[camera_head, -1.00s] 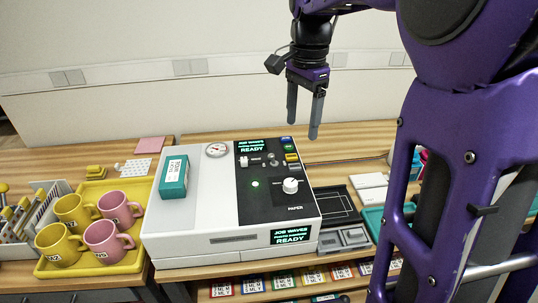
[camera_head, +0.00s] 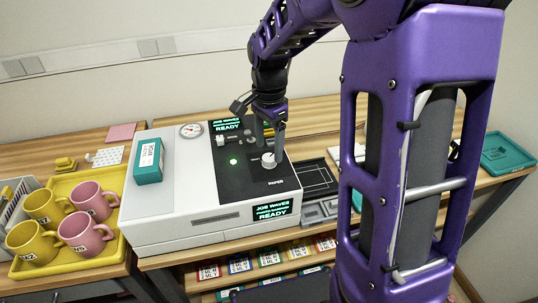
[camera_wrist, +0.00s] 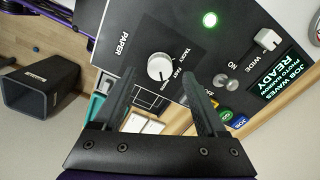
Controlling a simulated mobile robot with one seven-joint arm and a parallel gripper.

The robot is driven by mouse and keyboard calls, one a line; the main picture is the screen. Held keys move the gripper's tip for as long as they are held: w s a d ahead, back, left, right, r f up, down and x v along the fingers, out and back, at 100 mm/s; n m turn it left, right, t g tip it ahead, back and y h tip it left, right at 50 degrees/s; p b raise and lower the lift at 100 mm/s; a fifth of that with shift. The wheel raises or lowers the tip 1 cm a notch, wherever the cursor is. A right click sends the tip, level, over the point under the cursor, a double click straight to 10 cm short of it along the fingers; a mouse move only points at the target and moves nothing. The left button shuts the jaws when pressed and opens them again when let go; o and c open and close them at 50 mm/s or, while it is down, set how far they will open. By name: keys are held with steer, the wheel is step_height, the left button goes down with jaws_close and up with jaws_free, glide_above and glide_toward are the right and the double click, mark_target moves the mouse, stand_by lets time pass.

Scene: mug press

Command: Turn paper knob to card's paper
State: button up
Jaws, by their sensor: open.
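The white paper knob (camera_head: 268,160) sits on the black panel of the white press (camera_head: 180,213), above the printed word PAPER. In the wrist view the knob (camera_wrist: 160,67) has a dark pointer mark, and small labels that look like TACKY and FAST stand beside it. My gripper (camera_head: 271,146) is above the panel at the knob, pointing down. In the wrist view its fingers (camera_wrist: 160,84) are apart and empty, with the knob just beyond and between the tips. I cannot tell contact. Several small cards (camera_head: 239,264) lie on the shelf below; their paper text is too small to read.
A teal box (camera_head: 149,161) stands on the press. Yellow and pink mugs stand on a yellow tray (camera_head: 62,186) at the left. Both press screens (camera_head: 272,211) read READY, and a green light (camera_head: 233,162) is lit. A slide switch and coloured buttons are near my fingers.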

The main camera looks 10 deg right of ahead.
mark_target(269, 157)
steer(key=shift+f, duration=1.55)
jaws_close()
